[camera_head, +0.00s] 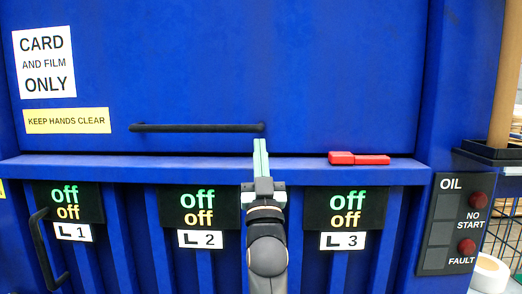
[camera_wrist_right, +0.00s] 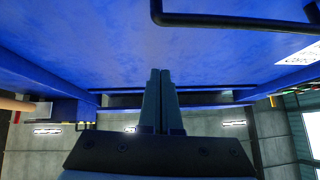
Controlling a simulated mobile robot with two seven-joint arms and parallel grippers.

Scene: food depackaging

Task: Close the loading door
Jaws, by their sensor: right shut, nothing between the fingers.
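The loading door (camera_head: 300,65) is a large blue panel filling the upper part of the head view, lowered to a blue ledge, with a dark seam there. A black bar handle (camera_head: 195,128) runs across its lower part; it also shows at the top of the right wrist view (camera_wrist_right: 235,22). My right gripper (camera_head: 260,142) is shut and empty, fingers pointing up, in front of the door at the right end of the handle. In the right wrist view its fingertips (camera_wrist_right: 160,72) are together near the blue panel. Whether they touch it, I cannot tell. My left gripper is not in view.
A red latch-like piece (camera_head: 358,158) lies on the ledge (camera_head: 120,163) right of my gripper. Below are black off labels (camera_head: 193,207) and a vertical black handle (camera_head: 45,250). An OIL panel (camera_head: 452,225) with red lamps and a black tray (camera_head: 490,152) stand at right.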

